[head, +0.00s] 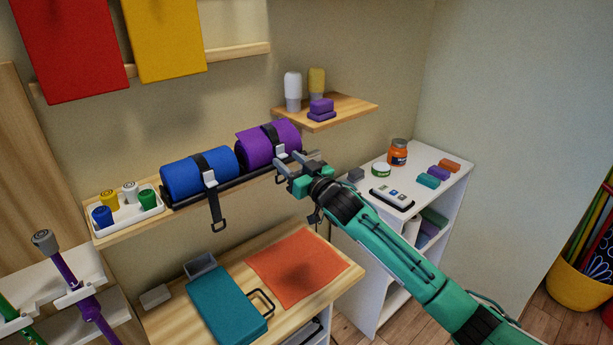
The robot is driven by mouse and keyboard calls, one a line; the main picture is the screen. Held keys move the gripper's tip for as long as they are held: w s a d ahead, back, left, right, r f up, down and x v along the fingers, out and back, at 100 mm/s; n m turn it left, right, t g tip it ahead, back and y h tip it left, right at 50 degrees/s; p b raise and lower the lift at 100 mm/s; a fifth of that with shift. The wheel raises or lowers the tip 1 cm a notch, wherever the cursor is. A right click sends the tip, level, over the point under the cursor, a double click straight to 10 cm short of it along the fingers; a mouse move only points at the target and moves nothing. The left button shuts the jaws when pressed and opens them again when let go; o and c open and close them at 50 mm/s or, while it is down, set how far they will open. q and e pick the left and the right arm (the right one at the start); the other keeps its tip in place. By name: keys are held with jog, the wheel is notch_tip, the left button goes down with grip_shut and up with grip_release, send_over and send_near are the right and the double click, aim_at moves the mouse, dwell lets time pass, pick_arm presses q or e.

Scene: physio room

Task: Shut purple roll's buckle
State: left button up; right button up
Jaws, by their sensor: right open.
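The purple roll (257,149) lies on the wall shelf in a black holder, to the right of the blue roll (191,176). A black strap runs over it, with a light buckle part (281,152) at its front. My right gripper (287,166) is open, right in front of the purple roll's lower right side, by the buckle. The gripper hides part of the buckle and strap end, so I cannot tell whether it touches them. The blue roll has its own buckle (209,179) with a strap end hanging down. My left gripper is not in view.
A white tray (97,237) with several coloured bottles stands at the shelf's left end. Below, the wooden table (215,331) holds a teal case (227,305) and an orange mat (298,264). A white cabinet (441,189) with jars and blocks stands right, beyond my arm. A small shelf (349,109) hangs above.

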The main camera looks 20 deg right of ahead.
jog(key=b+v, duration=0.3)
jog(key=v, duration=1)
jog(key=shift+b, duration=0.4)
